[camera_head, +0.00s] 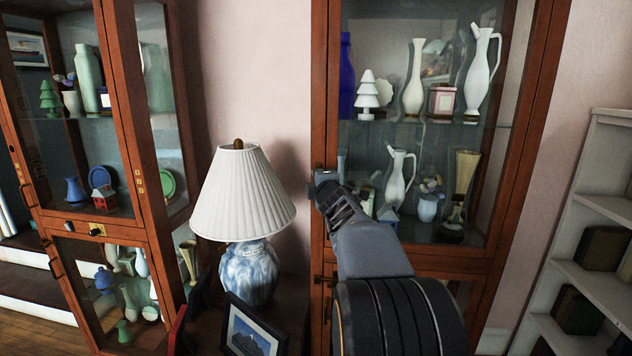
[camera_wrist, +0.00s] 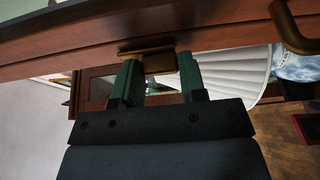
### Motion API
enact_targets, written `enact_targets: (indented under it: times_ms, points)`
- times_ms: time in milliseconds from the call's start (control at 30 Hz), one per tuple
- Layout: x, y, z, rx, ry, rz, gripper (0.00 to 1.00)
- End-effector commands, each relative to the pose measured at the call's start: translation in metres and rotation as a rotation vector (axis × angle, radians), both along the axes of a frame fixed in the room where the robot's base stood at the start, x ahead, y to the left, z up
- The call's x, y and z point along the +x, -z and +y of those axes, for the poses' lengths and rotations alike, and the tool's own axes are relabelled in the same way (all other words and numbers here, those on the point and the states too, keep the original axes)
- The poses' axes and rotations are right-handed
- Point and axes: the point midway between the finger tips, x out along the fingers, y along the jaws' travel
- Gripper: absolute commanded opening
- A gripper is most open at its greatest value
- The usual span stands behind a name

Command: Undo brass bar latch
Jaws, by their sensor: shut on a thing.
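The brass bar latch (camera_wrist: 158,61) sits on the wooden door frame of the right-hand cabinet (camera_head: 319,100). In the wrist view it lies between the two green fingers of my gripper (camera_wrist: 158,75), which is shut on it. In the head view my gripper (camera_head: 325,182) is at the left edge of this cabinet, about mid-height. There the gripper and wrist hide the latch. The cabinet's glass door appears closed in the head view.
A lamp with a pleated white shade (camera_head: 243,195) stands close left of my gripper, beside a framed picture (camera_head: 252,330). A brass handle (camera_wrist: 293,28) is near the latch. Another glass cabinet (camera_head: 120,100) stands left; a white bookshelf (camera_head: 595,190) stands right.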

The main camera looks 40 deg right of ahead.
Motion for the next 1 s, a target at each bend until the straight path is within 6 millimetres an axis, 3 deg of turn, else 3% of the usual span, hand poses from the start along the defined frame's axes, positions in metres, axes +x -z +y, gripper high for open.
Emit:
enact_targets:
  times_ms: [300,567,767,1000]
  points:
    - [0.000,0.000,-0.001,0.000,0.000,0.000,0.64]
    - [-0.002,0.000,0.000,0.001,0.001,0.000,0.64]
    - [-0.025,-0.001,0.010,-0.002,0.001,-0.002,0.64]
    - [-0.072,-0.003,0.030,-0.002,0.001,-0.002,0.64]
